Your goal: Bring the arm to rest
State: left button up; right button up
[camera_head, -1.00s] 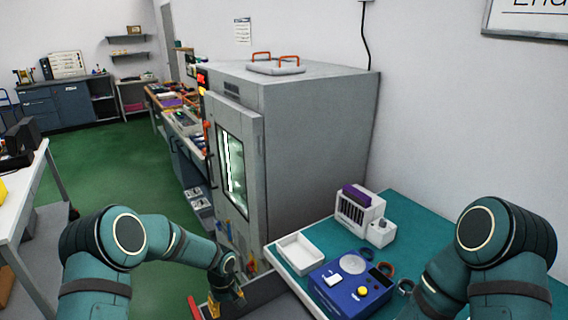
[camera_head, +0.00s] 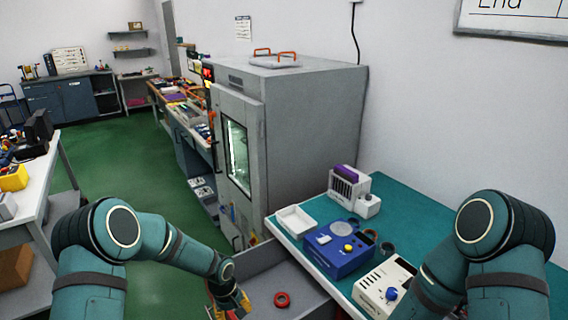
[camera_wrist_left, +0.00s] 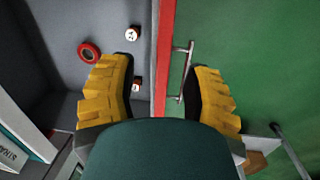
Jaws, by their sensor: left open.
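My left arm (camera_head: 165,240) comes in from the left, bent, with its yellow-fingered left gripper (camera_head: 234,302) low in the head view. In the left wrist view the left gripper (camera_wrist_left: 165,80) has its two yellow fingers wide apart with nothing between them. It hangs above the red edge (camera_wrist_left: 165,45) of a grey open bin (camera_wrist_left: 62,20). A red ring (camera_wrist_left: 89,52) and small white round pieces lie in the bin, apart from the fingers. My right arm (camera_head: 490,240) is bent at the right; its gripper is outside the frame.
A grey chamber (camera_head: 310,110) with a windowed door stands behind the bin. A teal-topped bench (camera_head: 430,222) at right holds a blue device (camera_head: 340,255), a cream device (camera_head: 383,285) and a white tray (camera_head: 296,220). A white table (camera_head: 40,190) stands left. Green floor lies between.

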pick_arm(q)
jog(key=s+d, duration=0.1)
jog(key=s, duration=0.1)
jog(key=s+d+f+m+h, duration=0.1)
jog(key=s, duration=0.1)
jog(key=s+d+h, duration=0.1)
jog(key=s, duration=0.1)
jog(key=shift+s+d+f+m, duration=0.35)
jog(key=shift+s+d+m, duration=0.05)
jog(key=s+m+t, duration=0.2)
jog(key=s, duration=1)
notch_tip(320, 180, down, 9)
jog(key=s+b, duration=0.1)
jog(key=b, duration=0.9)
jog(key=shift+s+d+f+g+h, duration=0.2)
jog(key=shift+s+d+g+h, duration=0.1)
jog(key=shift+s, duration=0.05)
pick_arm(e)
notch_tip(320, 180, down, 11)
jog(key=s, duration=0.1)
jog(key=shift+s+a+r+g, duration=0.2)
jog(key=shift+s+a+g, duration=0.1)
jog(key=shift+g, duration=0.1)
